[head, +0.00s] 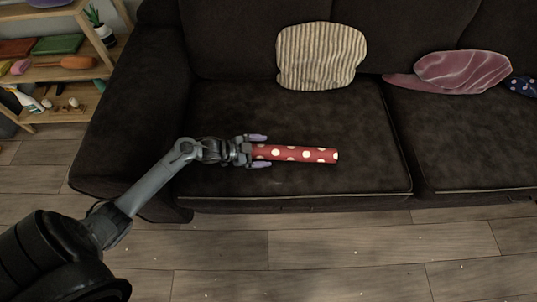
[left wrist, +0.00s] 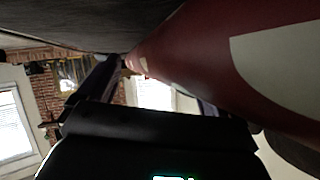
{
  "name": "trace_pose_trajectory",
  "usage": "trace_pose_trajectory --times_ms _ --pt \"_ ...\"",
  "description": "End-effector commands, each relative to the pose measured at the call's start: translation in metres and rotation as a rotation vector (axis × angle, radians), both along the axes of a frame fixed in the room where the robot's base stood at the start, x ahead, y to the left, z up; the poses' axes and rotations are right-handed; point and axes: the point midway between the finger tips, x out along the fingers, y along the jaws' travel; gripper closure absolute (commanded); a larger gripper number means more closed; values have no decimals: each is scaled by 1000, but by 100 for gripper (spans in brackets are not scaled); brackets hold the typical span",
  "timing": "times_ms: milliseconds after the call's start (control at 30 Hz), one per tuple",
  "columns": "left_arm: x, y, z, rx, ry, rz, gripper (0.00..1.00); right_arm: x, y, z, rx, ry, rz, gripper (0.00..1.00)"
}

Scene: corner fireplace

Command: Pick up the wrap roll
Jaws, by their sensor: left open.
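The wrap roll (head: 310,155) is a red tube with cream dots. It lies lengthwise on the seat of the dark sofa. My left gripper (head: 262,151) is open at the roll's left end, with one finger on the far side of the roll and one on the near side. In the left wrist view the red roll (left wrist: 215,65) looms large and close at the upper right, in front of the fingers (left wrist: 150,85). Whether the fingers touch the roll cannot be told. My right gripper is not in view.
The dark sofa (head: 230,185) fills most of the view. A striped cushion (head: 321,57) leans on its backrest, and a pink cushion (head: 463,71) lies to the right. A wooden shelf (head: 70,73) with small items stands at the left. The seat around the roll is clear.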

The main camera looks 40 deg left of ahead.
Motion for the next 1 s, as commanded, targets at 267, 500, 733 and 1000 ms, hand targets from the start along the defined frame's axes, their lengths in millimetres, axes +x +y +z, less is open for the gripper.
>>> trace_pose_trajectory --times_ms 267,500,733,1000 --pt "6 -3 -2 1 0 0 7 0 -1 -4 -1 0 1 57" --pt "5 -3 -2 1 0 0 32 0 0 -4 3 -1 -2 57" --pt "5 -3 -3 1 0 0 67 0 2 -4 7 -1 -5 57" --pt "5 -3 -2 -1 -1 0 71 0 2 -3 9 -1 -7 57"
